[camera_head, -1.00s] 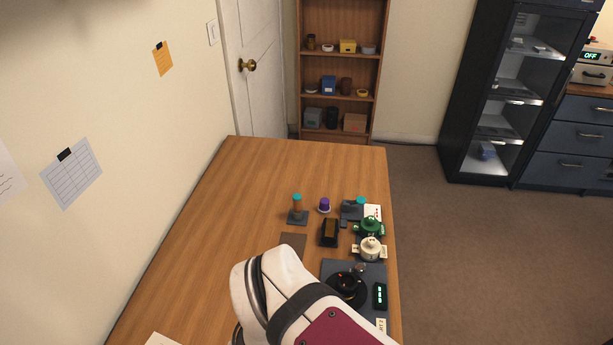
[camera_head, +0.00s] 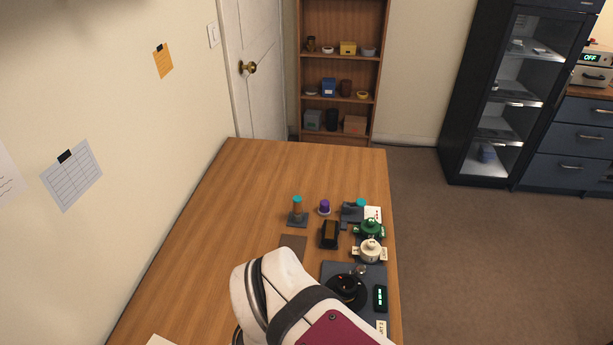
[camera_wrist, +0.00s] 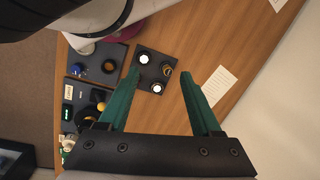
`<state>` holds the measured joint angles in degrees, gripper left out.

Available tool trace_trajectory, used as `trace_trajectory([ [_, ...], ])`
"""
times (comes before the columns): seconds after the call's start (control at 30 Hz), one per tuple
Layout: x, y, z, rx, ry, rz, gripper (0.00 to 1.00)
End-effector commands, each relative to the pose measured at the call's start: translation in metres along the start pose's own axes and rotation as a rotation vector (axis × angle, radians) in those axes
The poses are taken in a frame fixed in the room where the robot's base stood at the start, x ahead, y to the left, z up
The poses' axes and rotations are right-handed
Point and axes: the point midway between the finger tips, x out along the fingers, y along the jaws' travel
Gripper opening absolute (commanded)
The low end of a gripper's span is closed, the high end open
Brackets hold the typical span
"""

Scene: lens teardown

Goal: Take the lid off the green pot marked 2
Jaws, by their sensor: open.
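The green pot (camera_head: 369,230) stands near the table's right edge in the head view, with its lid on top. A white pot (camera_head: 369,250) stands just in front of it. I cannot read a number on the green pot. In the wrist view my gripper (camera_wrist: 158,75) is open and empty, with two green fingers spread apart above the table. The green pot does not show clearly in the wrist view. My gripper is hidden in the head view, where only my white arm shows, in front of the pots.
A dark mat with a black round device (camera_head: 347,289) and a small display (camera_head: 380,297) lies before the pots. A teal-topped post (camera_head: 297,211), a purple-topped piece (camera_head: 324,207) and a black block (camera_head: 330,234) stand left of them. The table's left and far parts are clear.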

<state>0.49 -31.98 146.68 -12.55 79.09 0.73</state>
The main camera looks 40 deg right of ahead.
Motion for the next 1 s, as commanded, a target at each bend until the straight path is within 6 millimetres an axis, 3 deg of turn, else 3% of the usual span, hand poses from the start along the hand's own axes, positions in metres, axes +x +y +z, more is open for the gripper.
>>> trace_trajectory([
  [0.1, -0.002, -0.001, -0.005, 0.004, 0.006, -0.001, 0.66],
  [0.17, -0.009, -0.002, -0.029, 0.024, 0.034, -0.006, 0.66],
  [0.27, -0.029, 0.012, -0.121, 0.091, 0.145, -0.007, 0.66],
  [0.3, -0.037, 0.031, -0.169, 0.121, 0.204, 0.003, 0.66],
  [0.37, -0.045, 0.074, -0.234, 0.165, 0.289, 0.027, 0.66],
  [0.4, -0.047, 0.109, -0.271, 0.191, 0.338, 0.050, 0.66],
  [0.5, -0.046, 0.192, -0.329, 0.240, 0.430, 0.110, 0.66],
  [0.6, -0.043, 0.250, -0.355, 0.268, 0.482, 0.155, 0.66],
  [0.67, -0.041, 0.267, -0.361, 0.275, 0.496, 0.170, 0.66],
  [0.77, -0.027, 0.278, -0.370, 0.276, 0.499, 0.176, 0.66],
  [1.0, 0.032, 0.292, -0.399, 0.276, 0.499, 0.174, 0.66],
])
